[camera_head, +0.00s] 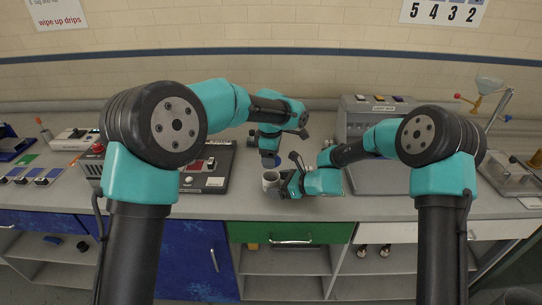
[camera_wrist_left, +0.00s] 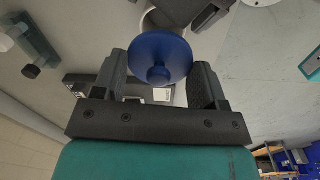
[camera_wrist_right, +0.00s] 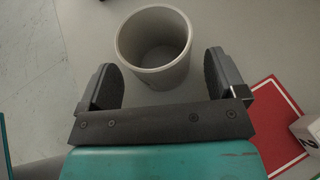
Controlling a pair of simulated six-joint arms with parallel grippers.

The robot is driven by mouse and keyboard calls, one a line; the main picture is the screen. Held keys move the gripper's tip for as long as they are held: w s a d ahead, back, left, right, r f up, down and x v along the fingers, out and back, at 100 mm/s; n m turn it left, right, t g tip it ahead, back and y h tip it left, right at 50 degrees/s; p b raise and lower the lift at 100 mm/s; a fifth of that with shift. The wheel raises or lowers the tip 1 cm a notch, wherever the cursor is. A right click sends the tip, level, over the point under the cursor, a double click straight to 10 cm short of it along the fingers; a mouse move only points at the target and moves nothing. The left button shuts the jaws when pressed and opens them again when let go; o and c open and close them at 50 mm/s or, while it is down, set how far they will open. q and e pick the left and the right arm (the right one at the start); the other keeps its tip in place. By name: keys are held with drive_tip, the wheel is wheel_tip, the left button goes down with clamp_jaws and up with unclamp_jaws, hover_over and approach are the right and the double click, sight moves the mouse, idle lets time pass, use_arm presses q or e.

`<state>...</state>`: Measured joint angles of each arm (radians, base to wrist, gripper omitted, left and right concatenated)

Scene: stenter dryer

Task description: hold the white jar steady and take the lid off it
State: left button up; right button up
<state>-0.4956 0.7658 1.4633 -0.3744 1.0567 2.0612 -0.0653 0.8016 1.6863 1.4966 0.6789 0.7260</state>
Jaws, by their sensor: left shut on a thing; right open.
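The white jar (camera_head: 270,181) stands upright on the counter, its mouth uncovered. In the right wrist view the jar (camera_wrist_right: 153,60) looks empty inside. My right gripper (camera_head: 286,183) is open beside the jar at its right; its fingers (camera_wrist_right: 161,75) lie either side of the jar's near part, with a gap at each. The round blue lid (camera_wrist_left: 160,58), with a knob, is in my left gripper (camera_head: 269,158), which is shut on it. The lid is off the jar, just above and behind it in the head view. A pale rim shows partly behind the lid in the left wrist view.
A control box (camera_head: 207,168) with buttons stands left of the jar. A grey machine (camera_head: 372,109) stands behind my right arm. A red panel with a white border (camera_wrist_right: 281,125) lies right of the jar in the right wrist view. Bare counter surrounds the jar's front.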

wheel_tip(320, 180, up, 4)
hover_over(304, 200)
idle(0.4)
